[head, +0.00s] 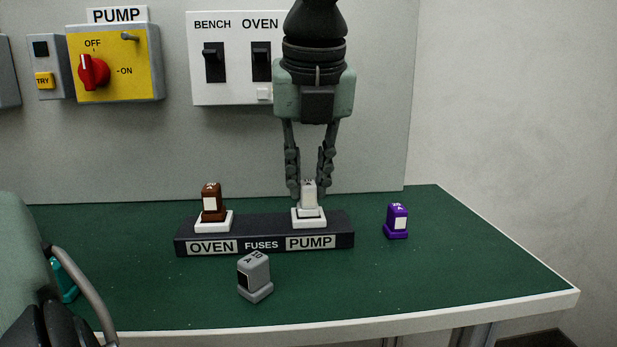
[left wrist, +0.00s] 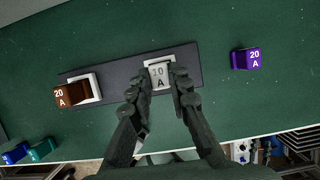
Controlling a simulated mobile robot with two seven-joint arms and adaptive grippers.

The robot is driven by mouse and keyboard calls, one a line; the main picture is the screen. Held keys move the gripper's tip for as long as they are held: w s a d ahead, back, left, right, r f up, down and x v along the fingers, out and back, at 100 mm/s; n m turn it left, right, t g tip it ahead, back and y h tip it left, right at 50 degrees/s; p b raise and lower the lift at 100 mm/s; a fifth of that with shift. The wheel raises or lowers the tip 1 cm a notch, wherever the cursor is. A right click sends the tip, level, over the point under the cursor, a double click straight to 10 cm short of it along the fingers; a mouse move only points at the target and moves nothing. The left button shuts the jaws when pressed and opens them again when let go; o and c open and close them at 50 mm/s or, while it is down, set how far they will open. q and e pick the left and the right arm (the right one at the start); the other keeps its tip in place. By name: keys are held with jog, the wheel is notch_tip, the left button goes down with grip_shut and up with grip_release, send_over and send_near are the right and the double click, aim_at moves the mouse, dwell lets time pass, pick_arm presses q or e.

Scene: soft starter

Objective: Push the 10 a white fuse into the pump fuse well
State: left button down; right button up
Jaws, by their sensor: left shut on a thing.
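The white 10 A fuse (head: 309,192) stands upright at the white-rimmed pump fuse well (head: 309,222), on the right end of the dark fuse block (head: 262,245). Its base meets the well's rim; I cannot tell how deep it sits. My left gripper (head: 308,196) points down from above, its two fingers on either side of the fuse and shut on it. In the left wrist view the fuse (left wrist: 160,75) shows its "10 A" face between the fingertips (left wrist: 160,90). My right gripper is not recognisable in either view.
A brown 20 A fuse (head: 211,202) stands at the oven well. A purple fuse (head: 397,221) lies right of the block and a grey one (head: 255,277) in front. Teal (left wrist: 42,148) and blue (left wrist: 15,154) fuses lie at left. Switch panels (head: 236,60) stand behind.

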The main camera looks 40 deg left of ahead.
pick_arm(q)
jog(key=shift+f, duration=0.1)
dwell(0.3)
jog(key=c, duration=1.3)
grip_release()
jog(key=shift+c, duration=0.2)
jog(key=v, duration=1.2)
